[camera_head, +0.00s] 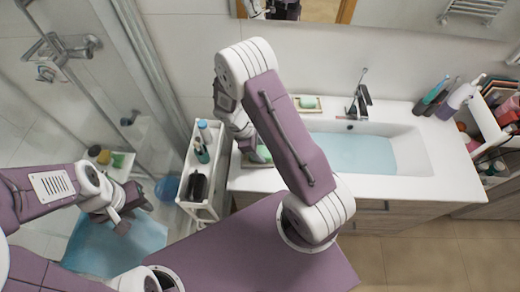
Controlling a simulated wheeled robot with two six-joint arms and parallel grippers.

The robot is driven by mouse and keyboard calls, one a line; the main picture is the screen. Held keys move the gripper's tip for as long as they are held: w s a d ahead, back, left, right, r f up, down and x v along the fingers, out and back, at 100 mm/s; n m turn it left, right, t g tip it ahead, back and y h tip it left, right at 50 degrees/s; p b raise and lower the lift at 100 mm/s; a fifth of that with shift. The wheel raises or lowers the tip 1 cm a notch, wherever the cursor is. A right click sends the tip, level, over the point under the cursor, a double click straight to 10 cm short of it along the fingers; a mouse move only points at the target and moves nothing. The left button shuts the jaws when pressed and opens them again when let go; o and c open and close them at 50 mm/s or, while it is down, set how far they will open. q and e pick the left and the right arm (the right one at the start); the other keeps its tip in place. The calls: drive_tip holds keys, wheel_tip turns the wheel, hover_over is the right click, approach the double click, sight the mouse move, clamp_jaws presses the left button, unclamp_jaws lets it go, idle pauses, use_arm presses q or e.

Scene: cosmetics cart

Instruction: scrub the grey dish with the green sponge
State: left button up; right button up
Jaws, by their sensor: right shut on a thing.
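The green sponge (261,154) is at the left end of the white sink counter. My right gripper (249,144) reaches down there and is shut on the sponge; its fingertips are partly hidden by my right arm. A small strip of a grey surface, perhaps the grey dish, shows just under the sponge, mostly hidden. I cannot tell whether the sponge touches it. My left gripper (133,212) is at the lower left, open and empty, above a blue mat, away from the counter.
The basin (360,152) holds bluish water, with a tap (360,100) behind it. A soap dish (318,104) with a green bar stands at the back. A narrow white cart (208,208) with bottles stands left of the counter. Glass shower panels rise at the left.

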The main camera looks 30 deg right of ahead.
drive_tip(key=shift+f, duration=0.1)
drive_tip(key=shift+w+a, duration=0.3)
drive_tip(key=shift+a, duration=0.2)
drive_tip(key=shift+w+a, duration=0.35)
drive_tip(key=shift+a, duration=0.15)
drive_tip(key=shift+s+d+f, duration=0.15)
drive_tip(key=shift+s+d, duration=0.2)
drive_tip(key=shift+d, duration=0.2)
drive_tip(key=shift+s+d+f, duration=0.15)
drive_tip(key=shift+s+d, duration=0.15)
drive_tip(key=shift+d, duration=0.2)
drive_tip(key=shift+w+a+f, duration=0.15)
drive_tip(key=shift+w+a, duration=0.1)
drive_tip(key=shift+a, duration=0.3)
drive_tip(key=shift+w+a+f, duration=0.1)
drive_tip(key=shift+w+a, duration=0.15)
drive_tip(key=shift+a, duration=0.25)
drive_tip(key=shift+s+d+r, duration=0.1)
drive_tip(key=shift+s+d, duration=0.05)
drive_tip(key=shift+d, duration=0.05)
drive_tip(key=shift+s+d, duration=0.1)
drive_tip(key=shift+d, duration=0.1)
